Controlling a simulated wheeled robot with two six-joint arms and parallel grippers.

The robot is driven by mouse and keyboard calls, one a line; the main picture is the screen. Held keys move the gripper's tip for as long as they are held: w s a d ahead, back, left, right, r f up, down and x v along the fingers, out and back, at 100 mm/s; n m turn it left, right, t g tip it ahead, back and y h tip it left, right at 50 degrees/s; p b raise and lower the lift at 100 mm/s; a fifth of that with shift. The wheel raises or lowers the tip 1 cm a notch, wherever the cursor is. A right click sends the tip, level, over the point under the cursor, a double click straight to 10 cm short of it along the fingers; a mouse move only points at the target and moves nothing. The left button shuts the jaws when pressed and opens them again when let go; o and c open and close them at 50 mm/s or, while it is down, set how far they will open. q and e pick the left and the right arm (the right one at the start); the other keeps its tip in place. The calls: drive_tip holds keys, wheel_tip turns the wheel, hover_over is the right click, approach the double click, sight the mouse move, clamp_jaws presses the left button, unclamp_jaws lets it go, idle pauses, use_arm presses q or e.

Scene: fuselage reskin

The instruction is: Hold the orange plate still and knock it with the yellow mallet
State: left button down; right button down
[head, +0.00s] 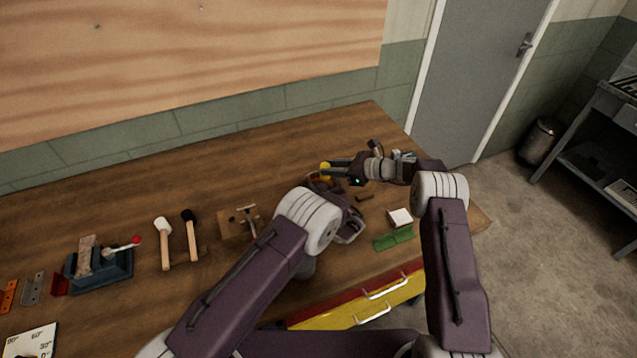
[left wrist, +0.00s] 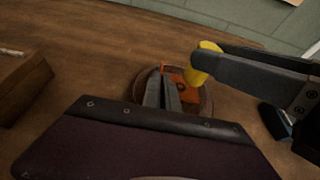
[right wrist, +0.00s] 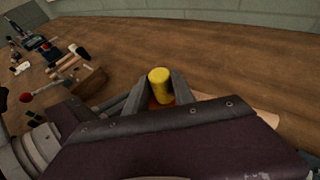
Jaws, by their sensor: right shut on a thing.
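The yellow mallet's head (head: 326,168) shows at the tips of my right gripper (head: 334,167), over the orange plate. My right gripper is shut on the mallet; its handle is mostly hidden. The yellow head also shows in the left wrist view (left wrist: 203,62) and between the fingers in the right wrist view (right wrist: 159,84). The orange plate (left wrist: 188,91) lies on a round brown pad (left wrist: 206,107). My left gripper (left wrist: 164,88) has its fingers close together, with the tips at the plate's near left side. I cannot tell whether mallet and plate touch.
A white-headed mallet (head: 164,240) and a black-headed mallet (head: 190,230) lie left on the workbench, beside a blue fixture (head: 100,270) with a red-knobbed lever. A wooden block (head: 236,224) is nearer.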

idle(0.4)
drive_tip(key=shift+f, duration=1.1)
drive_tip(key=shift+r, duration=0.15)
drive_tip(key=shift+r, duration=1.65)
drive_tip(key=shift+f, duration=0.65)
drive_tip(key=shift+r, duration=0.65)
